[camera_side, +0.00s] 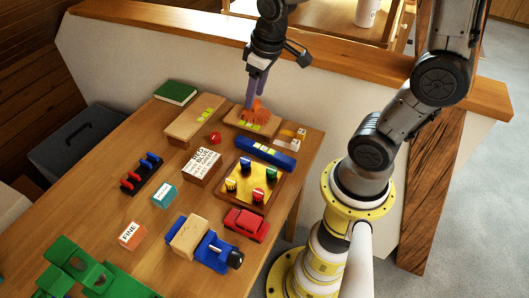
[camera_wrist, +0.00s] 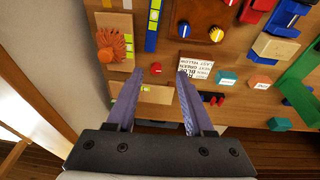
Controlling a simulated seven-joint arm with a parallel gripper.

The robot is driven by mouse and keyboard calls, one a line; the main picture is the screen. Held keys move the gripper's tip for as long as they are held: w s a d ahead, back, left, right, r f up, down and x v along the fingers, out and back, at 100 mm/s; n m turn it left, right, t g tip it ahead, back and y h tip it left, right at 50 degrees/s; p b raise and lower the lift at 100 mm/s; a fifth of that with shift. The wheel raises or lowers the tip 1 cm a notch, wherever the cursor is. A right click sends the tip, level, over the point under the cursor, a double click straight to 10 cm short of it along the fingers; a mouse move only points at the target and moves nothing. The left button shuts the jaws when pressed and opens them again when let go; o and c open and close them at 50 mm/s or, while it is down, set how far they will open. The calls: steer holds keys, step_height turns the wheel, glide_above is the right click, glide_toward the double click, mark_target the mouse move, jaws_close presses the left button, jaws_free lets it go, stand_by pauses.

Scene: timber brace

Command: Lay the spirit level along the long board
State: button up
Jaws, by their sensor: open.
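The spirit level looks to be the blue bar with yellow-green patches (camera_side: 265,153), lying flat near the table's right edge; it also shows at the top of the wrist view (camera_wrist: 152,28). One pale wooden board with green patches (camera_side: 190,125) lies at the back left of the table, partly behind my fingers in the wrist view (camera_wrist: 155,95). A second wooden board (camera_side: 232,117) lies to its right, bearing an orange spiky thing. I cannot tell surely which is the long board. My gripper (camera_wrist: 160,72) is open and empty, above the table's back part.
A small red piece (camera_side: 215,137) and a lettered block (camera_side: 202,163) lie between the boards and a yellow tray with coloured knobs (camera_side: 262,176). A red car (camera_side: 246,224) is nearer the front. A low wall (camera_side: 190,60) runs behind the table.

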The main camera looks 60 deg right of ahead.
mark_target(264, 149)
steer(key=d+f+g, duration=0.1)
steer(key=f, duration=0.6)
steer(key=f+g, duration=0.1)
steer(key=f, duration=0.6)
steer(key=s+d+f+m, duration=0.1)
steer(key=f, duration=0.7)
steer(key=shift+d+g, duration=0.35)
steer(key=shift+g, duration=0.05)
jaws_close()
